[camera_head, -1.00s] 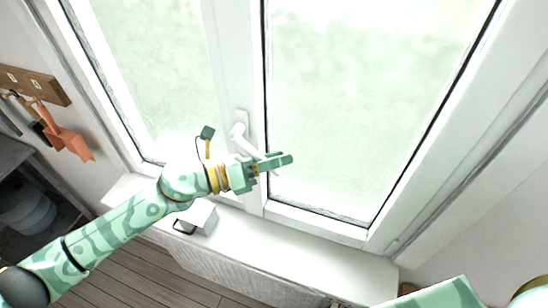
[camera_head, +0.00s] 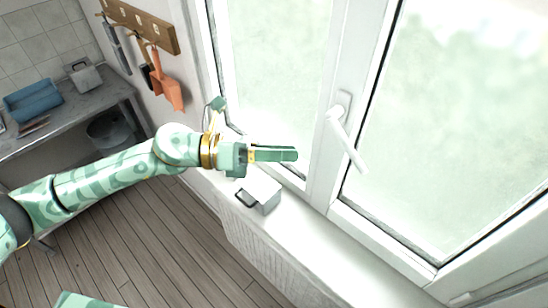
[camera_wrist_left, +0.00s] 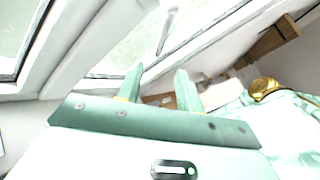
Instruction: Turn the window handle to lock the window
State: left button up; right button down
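The white window handle (camera_head: 348,142) is on the frame post between the two panes in the head view. Its lever slants down and to the right from its base, at an angle to the post. In the left wrist view, a pale lever that looks like the handle (camera_wrist_left: 165,32) shows beyond the fingertips. My left gripper (camera_head: 284,154) is left of the handle, apart from it, in front of the left pane. In the left wrist view its two green fingers (camera_wrist_left: 159,70) stand apart with nothing between them. My right gripper is not seen.
A small grey box (camera_head: 262,196) sits on the white windowsill (camera_head: 305,232) below my left gripper. At the left, a wooden rack (camera_head: 140,24) holds hanging tools, including an orange dustpan (camera_head: 168,84). A counter with a blue tray (camera_head: 34,98) stands further left.

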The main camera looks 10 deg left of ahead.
pick_arm(q)
jog(key=shift+s+a, duration=0.1)
jog(key=shift+a, duration=0.55)
grip_shut()
jog(key=s+d+f+n+t+h+b, duration=0.3)
jog(key=s+d+n+t+h, duration=0.15)
jog(key=s+d+n, duration=0.65)
jog(key=w+d+r+n+t+y+p, duration=0.35)
jog(key=w+r+n+t, duration=0.45)
jog(key=n, duration=0.5)
jog(key=shift+g, duration=0.95)
jog(key=shift+w+a+f, duration=0.2)
jog(key=shift+w+f, duration=0.25)
jog(key=shift+f, duration=0.3)
jog(key=shift+w+a+f, duration=0.25)
jog(key=shift+w+f, duration=0.2)
jog(key=shift+f, duration=0.35)
jog(key=shift+w+a+f, duration=0.2)
jog(key=shift+w+f, duration=0.25)
jog(key=shift+f, duration=0.3)
